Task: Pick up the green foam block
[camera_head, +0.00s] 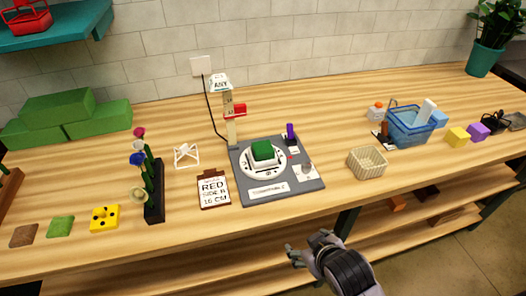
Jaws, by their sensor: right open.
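A small green block (263,149) sits in a white holder (264,160) on the round plate of a grey station board (243,193) in the middle of the table. Larger green blocks (58,105) are stacked at the back left against the wall. I cannot tell by texture which of these is the foam block. My right gripper (306,244) is open and empty. It is in front of the table's front edge, below the station board in the picture and apart from every block. My left gripper is not in view.
A flower rack (154,193), a yellow holed block (105,218) and a clipboard sign (213,189) stand left of the board. A post with a sign (230,125) rises behind it. A cream basket (367,162) and a blue basket (411,128) are to the right.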

